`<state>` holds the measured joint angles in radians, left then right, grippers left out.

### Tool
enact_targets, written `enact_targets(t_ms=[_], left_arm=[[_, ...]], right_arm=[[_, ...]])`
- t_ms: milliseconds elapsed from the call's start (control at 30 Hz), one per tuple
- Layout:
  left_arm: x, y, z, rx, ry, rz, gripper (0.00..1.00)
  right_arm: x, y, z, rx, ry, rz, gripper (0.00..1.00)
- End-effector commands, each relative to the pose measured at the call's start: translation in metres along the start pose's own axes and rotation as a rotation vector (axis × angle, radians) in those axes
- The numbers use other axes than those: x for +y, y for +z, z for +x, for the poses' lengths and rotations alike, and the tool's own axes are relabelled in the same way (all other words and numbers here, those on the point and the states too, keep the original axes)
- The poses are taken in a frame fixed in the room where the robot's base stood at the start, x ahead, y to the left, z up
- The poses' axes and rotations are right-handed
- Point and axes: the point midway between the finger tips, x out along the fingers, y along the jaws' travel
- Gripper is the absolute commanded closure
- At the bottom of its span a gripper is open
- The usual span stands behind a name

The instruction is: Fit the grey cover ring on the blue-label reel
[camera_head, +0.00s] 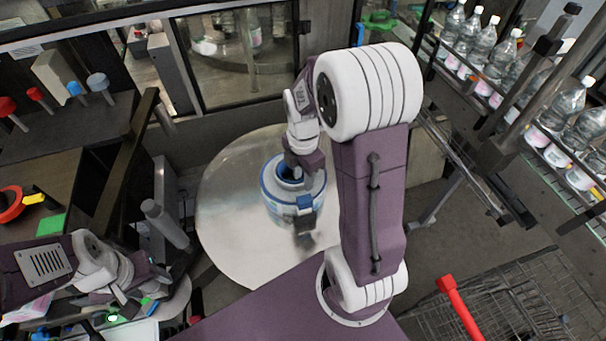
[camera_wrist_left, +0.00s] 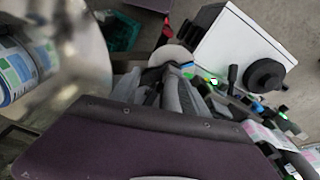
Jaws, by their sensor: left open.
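The blue-label reel (camera_head: 283,208), white with blue bands, stands on a round metal table (camera_head: 228,225). Part of a blue and green label, probably the same reel (camera_wrist_left: 14,72), shows at the left edge of the left wrist view. My right gripper (camera_head: 303,163) is over the reel's top; its fingers are mostly hidden, so I cannot tell whether it is open or whether it holds anything. My left gripper (camera_head: 122,296) is open, low at the left over a cluttered surface, well away from the reel.
Stamps with red and blue knobs (camera_head: 98,82) and a tape roll (camera_head: 12,204) lie on the left benches. A grey post (camera_head: 165,222) rises left of the round table. Bottles (camera_head: 480,48) line a conveyor at right. A wire cart (camera_head: 500,310) stands lower right.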

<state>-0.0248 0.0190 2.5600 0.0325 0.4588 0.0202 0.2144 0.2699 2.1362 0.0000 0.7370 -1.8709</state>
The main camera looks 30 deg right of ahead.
Motion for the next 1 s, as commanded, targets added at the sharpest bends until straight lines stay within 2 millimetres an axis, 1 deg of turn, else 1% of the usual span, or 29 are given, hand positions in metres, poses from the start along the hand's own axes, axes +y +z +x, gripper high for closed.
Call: enact_targets(t_ms=[67,133,300,400,500,633,1000], left_arm=[[0.000,0.000,0.003,0.000,0.000,0.000,0.47],[0.000,0.001,0.007,0.000,0.000,0.000,0.47],[0.000,0.002,0.017,0.000,0.000,0.000,0.47],[0.000,0.002,0.019,0.000,0.000,0.000,0.47],[0.000,0.002,0.021,0.000,0.000,0.000,0.47],[0.000,0.002,0.020,0.000,0.000,0.000,0.47],[0.000,0.002,0.020,0.000,0.000,0.000,0.47]], right_arm=[[0.001,0.000,-0.006,-0.002,0.005,0.000,0.65],[0.002,0.001,-0.018,-0.003,0.009,0.000,0.65],[0.002,0.000,-0.057,-0.003,0.010,0.000,0.65],[0.001,0.000,-0.075,-0.002,0.007,0.000,0.65],[0.001,0.000,-0.086,-0.001,0.003,0.000,0.65],[0.000,0.000,-0.091,-0.001,0.002,0.000,0.65],[0.000,0.000,-0.090,-0.001,0.002,0.000,0.65]])
